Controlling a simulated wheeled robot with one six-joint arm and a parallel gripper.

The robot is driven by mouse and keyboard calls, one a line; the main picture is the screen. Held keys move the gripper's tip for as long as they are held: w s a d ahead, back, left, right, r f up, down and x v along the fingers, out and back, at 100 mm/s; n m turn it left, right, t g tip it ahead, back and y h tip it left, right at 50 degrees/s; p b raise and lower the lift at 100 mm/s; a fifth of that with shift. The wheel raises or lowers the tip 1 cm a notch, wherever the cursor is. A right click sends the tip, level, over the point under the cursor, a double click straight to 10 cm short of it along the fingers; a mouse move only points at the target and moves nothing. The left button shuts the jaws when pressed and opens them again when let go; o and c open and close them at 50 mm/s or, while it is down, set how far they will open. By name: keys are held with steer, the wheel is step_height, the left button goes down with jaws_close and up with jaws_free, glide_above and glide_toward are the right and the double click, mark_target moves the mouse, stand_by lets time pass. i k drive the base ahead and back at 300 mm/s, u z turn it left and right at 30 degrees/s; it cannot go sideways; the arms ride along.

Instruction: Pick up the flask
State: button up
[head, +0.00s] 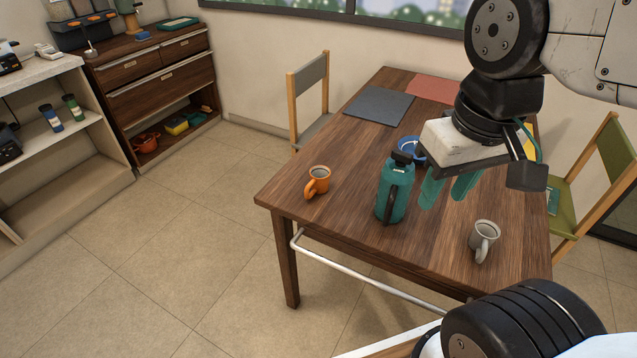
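A teal flask (396,187) with a black cap and a dark handle stands upright on the wooden table (345,165), near its front edge. My gripper (449,190) has teal fingers that point down to the right of the flask in the picture. A gap shows between the two fingers, and they look open and empty. The near finger appears close to the flask, but the exact distance between them cannot be told. My gripper's pale body partly covers the table behind the flask.
An orange mug (318,182) stands left of the flask and a grey mug (484,240) stands to its right. A blue bowl (408,149) sits behind the flask. Grey (379,106) and red (434,89) mats lie farther back. Chairs (308,95) stand at the sides.

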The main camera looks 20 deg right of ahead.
mark_target(395, 183)
steer(key=z, duration=0.05)
steer(key=k, duration=0.5)
steer(key=u, duration=1.65)
steer(key=i, duration=0.95)
steer(key=z, duration=1.95)
